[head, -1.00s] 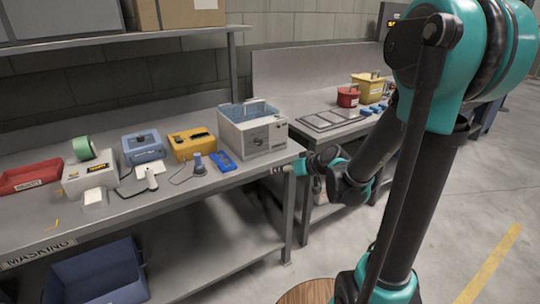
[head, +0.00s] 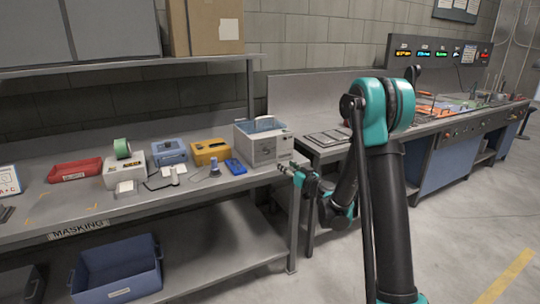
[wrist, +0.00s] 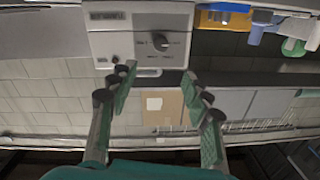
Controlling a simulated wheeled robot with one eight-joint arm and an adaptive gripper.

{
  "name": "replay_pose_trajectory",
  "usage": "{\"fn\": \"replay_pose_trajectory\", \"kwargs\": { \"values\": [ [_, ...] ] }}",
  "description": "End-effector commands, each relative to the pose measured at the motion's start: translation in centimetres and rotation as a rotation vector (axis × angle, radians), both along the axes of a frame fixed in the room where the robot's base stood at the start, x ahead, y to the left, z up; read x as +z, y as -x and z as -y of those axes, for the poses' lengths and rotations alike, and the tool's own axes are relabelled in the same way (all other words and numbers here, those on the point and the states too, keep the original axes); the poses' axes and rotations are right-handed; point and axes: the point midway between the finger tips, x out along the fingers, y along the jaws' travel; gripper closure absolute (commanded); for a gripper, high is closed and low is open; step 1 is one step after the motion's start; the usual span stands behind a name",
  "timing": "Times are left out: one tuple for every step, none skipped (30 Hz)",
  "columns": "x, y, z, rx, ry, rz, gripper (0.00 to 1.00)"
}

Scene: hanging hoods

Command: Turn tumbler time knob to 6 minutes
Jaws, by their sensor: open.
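The tumbler (head: 264,144) is a pale grey box with a clear bluish top, standing at the right end of the masking bench. Its front panel also fills the top middle of the wrist view (wrist: 125,42). A dark time knob (wrist: 160,41) sits on that panel, with small markings beside it that are too small to read. My gripper (wrist: 159,75) is open and empty. Its two fingers stretch toward the panel, with the knob beyond the gap between the tips and no visible contact. In the head view my gripper (head: 284,168) is just right of the tumbler's lower front.
A red bin (head: 75,169) is farther left. A second bench (head: 325,154) adjoins on the right. The floor in front is clear.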

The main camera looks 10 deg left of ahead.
Motion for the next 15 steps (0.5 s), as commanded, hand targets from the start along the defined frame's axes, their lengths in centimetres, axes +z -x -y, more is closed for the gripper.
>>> {"fn": "replay_pose_trajectory", "kwargs": {
  "values": [
    [0.0, -0.7, -0.7, 0.003, 0.000, 0.000, 0.51],
    [0.0, -1.2, -1.1, 0.003, 0.000, 0.000, 0.51],
    [0.0, -1.8, -1.5, 0.003, 0.000, 0.000, 0.51],
    [0.0, -2.3, -1.9, 0.003, 0.000, 0.000, 0.51],
    [0.0, -2.8, -2.2, 0.002, 0.000, 0.000, 0.51],
    [0.0, -3.4, -2.7, 0.003, 0.000, 0.000, 0.51],
    [0.0, -3.9, -3.1, 0.003, 0.000, 0.000, 0.51],
    [0.0, -4.4, -3.5, 0.004, 0.000, 0.000, 0.51],
    [0.0, -5.0, -4.0, 0.003, 0.000, 0.000, 0.51],
    [0.0, -5.5, -4.3, 0.003, 0.000, 0.000, 0.51],
    [0.0, -6.0, -4.6, 0.002, 0.000, 0.000, 0.51],
    [0.0, -6.6, -5.1, 0.002, 0.000, 0.000, 0.51],
    [0.0, -7.1, -5.5, 0.003, 0.000, 0.000, 0.51],
    [0.0, -7.5, -5.9, 0.003, 0.000, 0.000, 0.51],
    [0.0, -8.1, -6.3, 0.003, 0.000, 0.000, 0.51]
  ]
}}
